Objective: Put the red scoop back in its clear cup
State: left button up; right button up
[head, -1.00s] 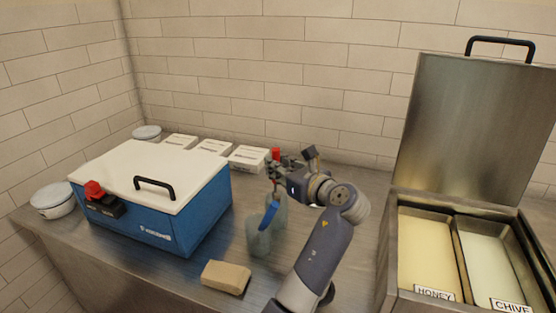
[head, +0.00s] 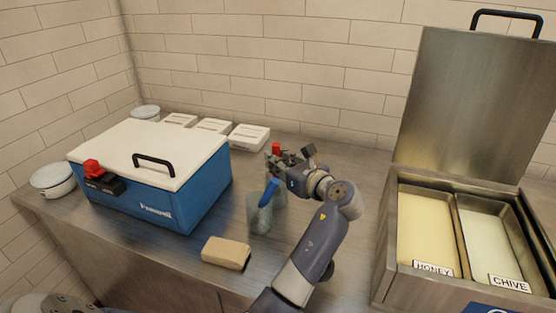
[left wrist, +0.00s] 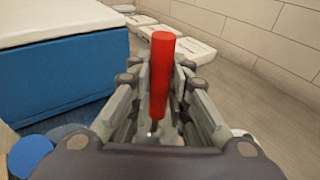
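My left gripper (head: 279,163) is shut on the red scoop, whose red handle (head: 276,148) stands upright above the fingers. In the left wrist view the handle (left wrist: 162,75) stands between the two fingers (left wrist: 160,105). A clear cup (head: 279,197) is directly under the gripper, partly covered by it. The scoop's lower end is hidden, so I cannot tell how far it is inside this cup. A second clear cup (head: 259,215) just in front holds a scoop with a blue handle (head: 269,192). My right gripper is not in view.
A blue cooler (head: 185,195) with a white lid stands to the left. A tan block (head: 226,252) lies in front of the cups. White boxes (head: 250,137) line the wall behind. An open steel bin with honey (head: 425,230) and chive (head: 490,235) tubs is at right.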

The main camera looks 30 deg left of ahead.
pick_arm(q)
jog(key=o, duration=0.4)
jog(key=shift+c, duration=0.2)
